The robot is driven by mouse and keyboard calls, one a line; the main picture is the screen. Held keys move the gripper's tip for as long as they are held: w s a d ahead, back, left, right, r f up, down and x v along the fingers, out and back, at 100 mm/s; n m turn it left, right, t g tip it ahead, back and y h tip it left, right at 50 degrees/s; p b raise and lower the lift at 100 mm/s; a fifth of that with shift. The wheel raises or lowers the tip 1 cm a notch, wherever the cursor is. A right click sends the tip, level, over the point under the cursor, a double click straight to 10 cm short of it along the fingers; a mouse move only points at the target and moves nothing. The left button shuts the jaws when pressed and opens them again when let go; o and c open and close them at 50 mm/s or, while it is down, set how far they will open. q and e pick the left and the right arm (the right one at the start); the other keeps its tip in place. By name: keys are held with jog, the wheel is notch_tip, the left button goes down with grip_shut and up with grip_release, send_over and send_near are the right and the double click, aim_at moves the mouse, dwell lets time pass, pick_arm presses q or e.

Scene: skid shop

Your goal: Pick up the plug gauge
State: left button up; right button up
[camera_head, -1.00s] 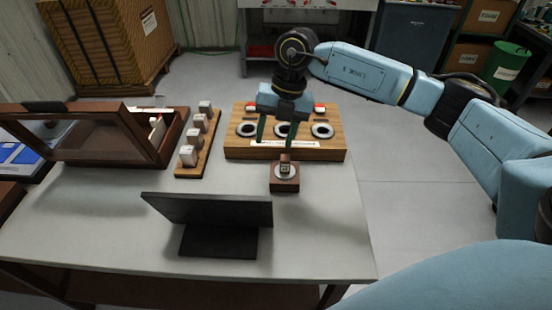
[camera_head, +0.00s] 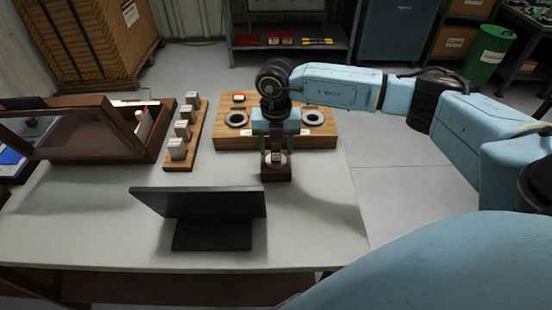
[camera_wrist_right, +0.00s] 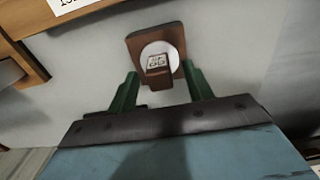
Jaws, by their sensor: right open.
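The plug gauge appears to be the small upright piece (camera_head: 275,158) with a pale square top, standing on a brown block (camera_head: 276,174) near the table's middle. In the right wrist view its marked top (camera_wrist_right: 157,63) shows over a white disc on the brown block (camera_wrist_right: 134,43). My right gripper (camera_head: 276,150) is above and around it, pointing down. In the right wrist view the two green fingers (camera_wrist_right: 160,84) are apart, one on each side of the gauge, with gaps visible. The gauge's lower part is partly hidden. My left gripper is out of view.
A wooden board with rings (camera_head: 225,142) lies just behind the block. A row of grey blocks on a wooden strip (camera_head: 200,135) and an open glass-lidded case (camera_head: 150,150) are at left. A dark tilted panel (camera_head: 200,203) stands in front. Table right is clear.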

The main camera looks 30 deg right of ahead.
notch_tip(320, 180, down, 2)
jog(key=shift+f, duration=0.2)
jog(key=shift+w+r, duration=0.1)
grip_shut()
